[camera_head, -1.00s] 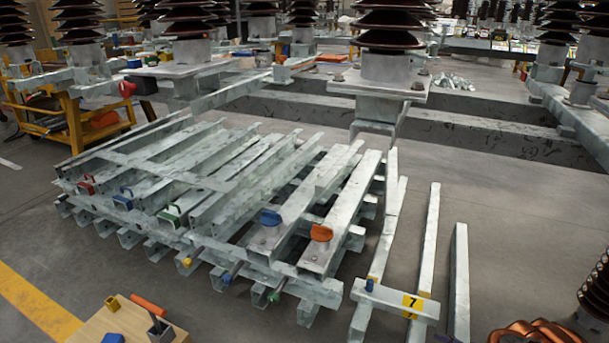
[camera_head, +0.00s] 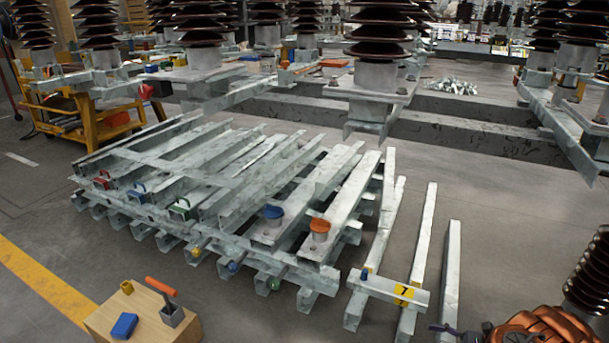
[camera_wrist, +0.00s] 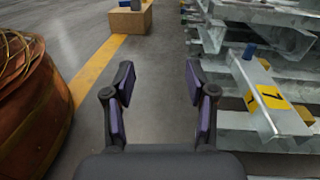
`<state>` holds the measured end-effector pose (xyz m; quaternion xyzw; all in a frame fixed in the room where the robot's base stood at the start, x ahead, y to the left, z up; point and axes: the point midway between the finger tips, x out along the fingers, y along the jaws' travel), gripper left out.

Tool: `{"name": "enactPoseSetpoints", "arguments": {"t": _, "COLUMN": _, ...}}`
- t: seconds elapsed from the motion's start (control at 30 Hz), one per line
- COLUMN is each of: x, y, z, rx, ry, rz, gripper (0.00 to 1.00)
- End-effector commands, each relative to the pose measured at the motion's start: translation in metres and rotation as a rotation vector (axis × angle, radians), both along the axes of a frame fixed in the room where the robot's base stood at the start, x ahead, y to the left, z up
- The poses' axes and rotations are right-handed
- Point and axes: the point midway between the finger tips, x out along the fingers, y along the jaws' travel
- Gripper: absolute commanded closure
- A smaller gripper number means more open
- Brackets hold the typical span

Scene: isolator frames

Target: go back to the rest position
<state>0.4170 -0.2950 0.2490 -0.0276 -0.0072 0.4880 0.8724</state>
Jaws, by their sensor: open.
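My gripper (camera_wrist: 159,92) is in the wrist view, with its two dark fingers with purple pads spread apart. It is open and nothing is between the fingers. Grey floor shows beyond them.
A stack of galvanized steel beams (camera_head: 225,190) fills the middle. A beam with a yellow label 7 (camera_head: 403,291) lies at its right. A wooden box (camera_head: 140,318) with tools stands front left. A copper-coloured coil (camera_head: 545,328) is front right, large at left in the wrist view (camera_wrist: 30,100).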

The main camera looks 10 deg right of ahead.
Motion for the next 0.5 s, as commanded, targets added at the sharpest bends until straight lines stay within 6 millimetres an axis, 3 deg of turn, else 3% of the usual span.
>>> {"name": "enactPoseSetpoints", "arguments": {"t": 0.27, "x": 0.031, "y": 0.034, "z": 0.085, "rx": -0.064, "ry": -0.045, "rz": 0.124, "gripper": 0.44}}
{"name": "enactPoseSetpoints", "arguments": {"t": 0.5, "x": 0.054, "y": 0.086, "z": 0.178, "rx": -0.145, "ry": -0.101, "rz": 0.285, "gripper": 0.44}}
